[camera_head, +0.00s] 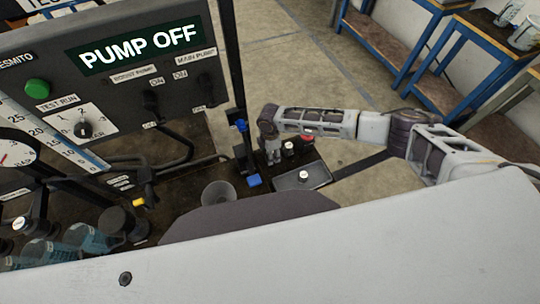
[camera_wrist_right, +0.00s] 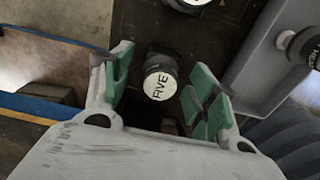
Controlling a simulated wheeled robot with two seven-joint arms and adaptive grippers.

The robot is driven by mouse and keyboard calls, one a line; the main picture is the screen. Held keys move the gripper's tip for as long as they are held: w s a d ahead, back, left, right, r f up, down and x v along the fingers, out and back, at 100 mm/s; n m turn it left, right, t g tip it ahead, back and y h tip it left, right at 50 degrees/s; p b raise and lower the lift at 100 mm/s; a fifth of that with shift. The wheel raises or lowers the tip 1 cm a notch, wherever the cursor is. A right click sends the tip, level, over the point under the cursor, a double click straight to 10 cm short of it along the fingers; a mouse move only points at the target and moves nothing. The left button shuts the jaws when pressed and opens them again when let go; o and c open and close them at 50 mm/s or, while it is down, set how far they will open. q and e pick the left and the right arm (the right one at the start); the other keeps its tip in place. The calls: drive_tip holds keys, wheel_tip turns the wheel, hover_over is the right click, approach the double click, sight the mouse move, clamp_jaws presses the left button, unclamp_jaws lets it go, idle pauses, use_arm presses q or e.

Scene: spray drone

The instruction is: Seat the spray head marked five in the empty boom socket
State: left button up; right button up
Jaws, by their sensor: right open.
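The spray head marked five (camera_wrist_right: 161,84) stands upright in the right wrist view, with a white round cap reading FIVE on a dark body. My right gripper (camera_wrist_right: 163,76) is open, with its green-padded fingers on either side of the head and gaps visible at both sides. In the head view my right gripper (camera_head: 272,153) points down over the dark bench, and I cannot make out the marked head there. My left gripper is out of view. I cannot pick out the empty boom socket in either view.
Another white-capped head (camera_head: 288,147) and a red-capped one (camera_head: 306,139) stand close by. A grey tray (camera_head: 322,174) holds a white-capped piece (camera_head: 303,175). A grey cup (camera_head: 218,192), a blue block (camera_head: 254,180) and the pump panel (camera_head: 130,95) are to the left.

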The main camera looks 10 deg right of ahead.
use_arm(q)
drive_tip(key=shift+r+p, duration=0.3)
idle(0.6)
use_arm(e)
clamp_jaws()
idle(0.5)
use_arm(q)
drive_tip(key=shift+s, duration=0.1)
use_arm(e)
drive_tip(key=shift+r+p, duration=0.35)
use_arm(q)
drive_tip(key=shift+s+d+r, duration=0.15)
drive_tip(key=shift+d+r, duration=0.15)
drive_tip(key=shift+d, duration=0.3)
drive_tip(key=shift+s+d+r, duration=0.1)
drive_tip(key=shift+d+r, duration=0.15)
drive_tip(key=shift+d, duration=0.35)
use_arm(e)
drive_tip(key=shift+r, duration=0.15)
drive_tip(key=shift+r, duration=0.1)
